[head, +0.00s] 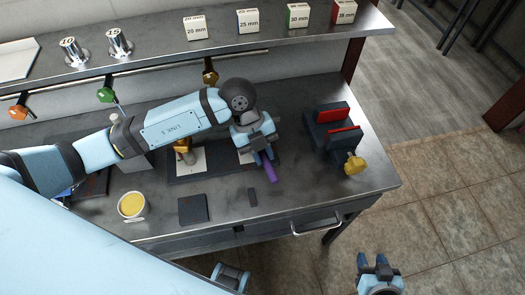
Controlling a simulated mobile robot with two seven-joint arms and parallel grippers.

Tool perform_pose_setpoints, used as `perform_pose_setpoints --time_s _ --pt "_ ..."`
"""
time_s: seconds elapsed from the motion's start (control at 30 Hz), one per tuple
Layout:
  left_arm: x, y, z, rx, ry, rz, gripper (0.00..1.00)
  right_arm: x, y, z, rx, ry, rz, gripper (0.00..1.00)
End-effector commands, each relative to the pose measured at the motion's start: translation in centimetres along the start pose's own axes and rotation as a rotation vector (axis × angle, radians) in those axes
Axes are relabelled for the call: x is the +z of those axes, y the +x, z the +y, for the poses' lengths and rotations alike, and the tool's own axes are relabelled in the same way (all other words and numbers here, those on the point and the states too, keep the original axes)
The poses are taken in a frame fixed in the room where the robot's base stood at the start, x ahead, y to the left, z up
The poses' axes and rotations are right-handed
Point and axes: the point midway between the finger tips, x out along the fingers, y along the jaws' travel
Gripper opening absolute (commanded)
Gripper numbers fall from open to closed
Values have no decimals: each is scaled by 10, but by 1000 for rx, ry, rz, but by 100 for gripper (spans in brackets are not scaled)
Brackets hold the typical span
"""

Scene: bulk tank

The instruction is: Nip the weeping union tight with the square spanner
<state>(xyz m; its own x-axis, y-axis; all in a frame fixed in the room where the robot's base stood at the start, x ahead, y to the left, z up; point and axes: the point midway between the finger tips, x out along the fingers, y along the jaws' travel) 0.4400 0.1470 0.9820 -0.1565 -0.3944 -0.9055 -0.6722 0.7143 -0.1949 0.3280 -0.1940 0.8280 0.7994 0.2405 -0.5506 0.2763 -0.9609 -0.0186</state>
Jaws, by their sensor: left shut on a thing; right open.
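My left gripper (263,158) is over the right part of the bench, shut on a purple bar (268,174), which points down toward the bench front. I cannot tell whether this bar is the square spanner; its upper end is hidden in the gripper. My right gripper (378,262) is open and empty, low in front of the bench at the bottom right. A brass-coloured fitting (184,148) stands on a dark mat with white cards, partly hidden by my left arm. I cannot tell which fitting is the weeping union.
Labelled boxes (248,21) line the shelf.

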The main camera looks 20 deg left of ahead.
Motion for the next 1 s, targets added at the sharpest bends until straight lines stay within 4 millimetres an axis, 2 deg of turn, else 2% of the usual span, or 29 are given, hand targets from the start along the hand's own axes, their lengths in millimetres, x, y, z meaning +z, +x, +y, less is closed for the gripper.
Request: perform_pose_setpoints --time_s 1.0 --pt "3 -6 26 116 276 57 0 3 2 0 -1 0 2 43"
